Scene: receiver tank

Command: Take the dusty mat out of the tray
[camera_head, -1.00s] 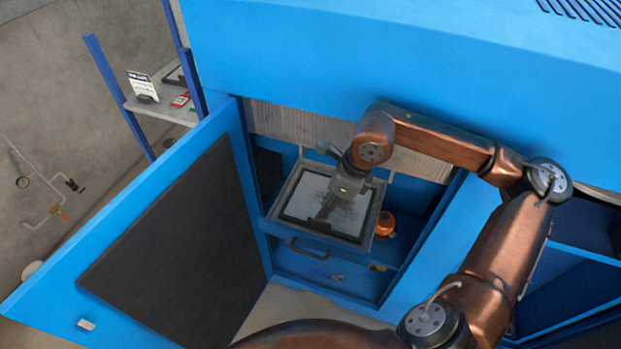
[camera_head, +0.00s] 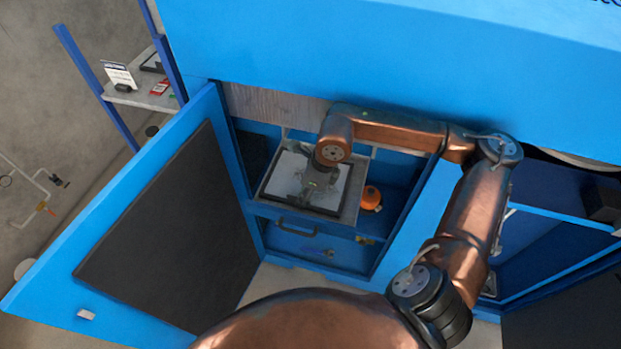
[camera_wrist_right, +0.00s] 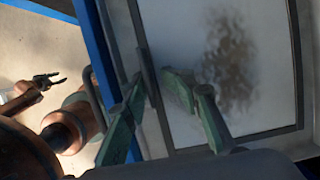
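The mat (camera_head: 288,166) is pale with a dark border and lies in the grey tray (camera_head: 354,194) inside the open blue cabinet. In the right wrist view, a brown dusty smudge shows on the mat (camera_wrist_right: 270,75). My right gripper (camera_head: 308,203) points down at the front part of the mat. In the right wrist view, the green fingers of my right gripper (camera_wrist_right: 155,82) are apart, with a dark upright piece at the mat's edge between them. I cannot tell whether they touch it. My left gripper (camera_wrist_right: 48,80) shows small at the left of that view, fingers apart and empty.
The cabinet door (camera_head: 160,230) stands open at the left. An orange round object (camera_head: 371,198) sits right of the tray. A drawer handle (camera_head: 296,229) is below the tray's front. A shelf (camera_head: 150,95) with a sign stands at the back left.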

